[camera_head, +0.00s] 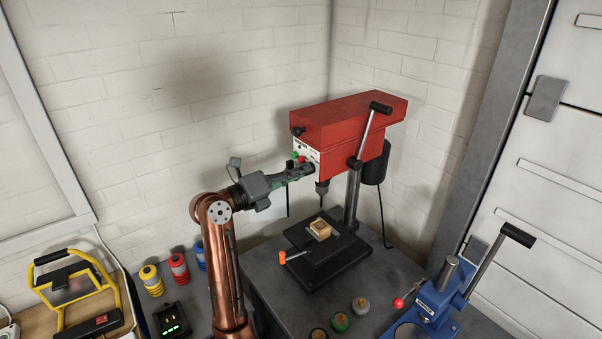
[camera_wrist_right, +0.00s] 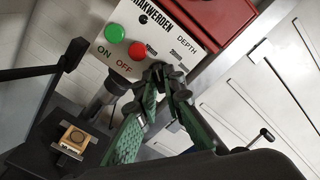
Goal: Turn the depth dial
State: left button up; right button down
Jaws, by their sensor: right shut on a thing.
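The red drill press (camera_head: 350,118) stands in the corner with its white control panel (camera_wrist_right: 140,42) facing me. In the wrist view the panel shows a green ON button (camera_wrist_right: 115,33), a red OFF button (camera_wrist_right: 137,50) and the word DEPTH. My right gripper (camera_head: 309,169) reaches the panel from the left in the head view. In the wrist view its fingertips (camera_wrist_right: 169,77) are shut on the depth dial below the DEPTH label. The dial is mostly hidden between them, so I cannot tell its setting. My left gripper is not in view.
A wooden block (camera_head: 320,229) sits on the press's dark table (camera_head: 345,258), beside an orange-tipped handle (camera_head: 283,257). Several small round pots stand on the bench in front. A blue lever press (camera_head: 437,303) is at right, a yellow work lamp (camera_head: 72,285) at left.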

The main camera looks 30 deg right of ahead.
pick_arm(q)
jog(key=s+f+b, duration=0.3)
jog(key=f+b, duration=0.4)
jog(key=b, duration=0.1)
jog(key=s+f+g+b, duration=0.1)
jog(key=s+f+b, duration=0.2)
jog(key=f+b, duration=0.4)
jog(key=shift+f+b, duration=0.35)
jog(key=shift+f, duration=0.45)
pick_arm(e)
jog(key=shift+f+m, duration=0.1)
jog(key=shift+m, duration=11.4)
jog(key=c, duration=2)
grip_release()
jog(key=shift+c, duration=0.2)
jog(key=s+a, duration=0.1)
jog(key=a, duration=1.1)
